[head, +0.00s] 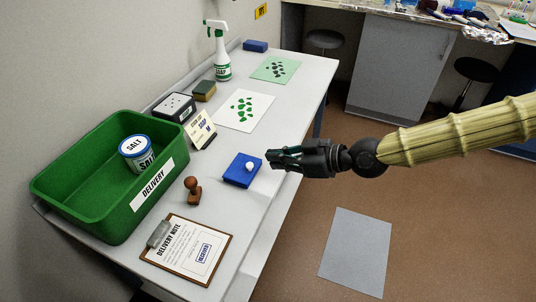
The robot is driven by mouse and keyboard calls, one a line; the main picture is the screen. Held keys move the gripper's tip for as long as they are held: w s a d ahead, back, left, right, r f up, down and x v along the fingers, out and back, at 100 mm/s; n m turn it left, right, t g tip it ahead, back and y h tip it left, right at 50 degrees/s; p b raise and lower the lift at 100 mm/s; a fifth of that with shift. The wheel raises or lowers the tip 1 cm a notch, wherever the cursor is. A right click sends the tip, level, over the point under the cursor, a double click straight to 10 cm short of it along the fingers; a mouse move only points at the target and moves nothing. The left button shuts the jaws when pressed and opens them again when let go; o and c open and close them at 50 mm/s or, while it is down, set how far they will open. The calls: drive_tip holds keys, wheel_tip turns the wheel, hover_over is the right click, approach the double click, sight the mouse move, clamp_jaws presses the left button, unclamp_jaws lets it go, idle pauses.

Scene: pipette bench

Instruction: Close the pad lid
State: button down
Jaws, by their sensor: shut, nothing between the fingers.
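The blue pad (233,180) lies on the light grey bench, near its right edge. Its top is a flat blue face with a small round white knob (249,167) on it. The top looks level with the pad, with no raised lid visible; I cannot tell whether a thin gap remains. My gripper (270,159) is shut and empty, with its fingertips by the pad's right side, close to the knob. I cannot tell whether the fingertips touch the pad. A wooden stamp (194,190) stands to the left of the pad.
A green delivery bin (87,218) holds a salt tub (137,150). A clipboard (186,250) lies at the front. A small sign (200,131), black box (174,106), sponge (204,90), spray bottle (222,60) and printed sheets (243,109) stand or lie further back.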

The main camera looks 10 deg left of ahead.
drive_tip(key=shift+s+d+r+p, duration=0.1)
drive_tip(key=shift+s+d+p, duration=0.1)
drive_tip(key=shift+d, duration=0.5)
drive_tip(key=shift+s+d+r+p, duration=0.15)
drive_tip(key=shift+s+d+p, duration=0.1)
drive_tip(key=shift+d, duration=0.4)
drive_tip(key=shift+s+d+r+p, duration=0.1)
drive_tip(key=shift+s+d+p, duration=0.1)
drive_tip(key=shift+d, duration=0.5)
drive_tip(key=s+d+f+m+g+h+p, duration=0.1)
drive_tip(key=s+f+m+h, duration=0.15)
drive_tip(key=s+f, duration=0.4)
drive_tip(key=s+d+f+m+g+h, duration=0.1)
drive_tip(key=s+f+m, duration=0.3)
drive_tip(key=f, duration=0.6)
drive_tip(key=s+d+f+m+g+h+p, duration=0.1)
drive_tip(key=s+f+m, duration=0.2)
drive_tip(key=s+f, duration=0.35)
drive_tip(key=s+d+f+m+h, duration=0.3)
drive_tip(key=s+d+f+h, duration=0.1)
drive_tip(key=d, duration=0.5)
drive_tip(key=s+d+f+m+h, duration=0.3)
drive_tip(key=s+d+f, duration=0.3)
drive_tip(key=d, duration=0.4)
drive_tip(key=shift+s+f+g+h+p, duration=0.25)
drive_tip(key=shift+f+g+h+p, duration=0.15)
drive_tip(key=shift+f+h, duration=0.2)
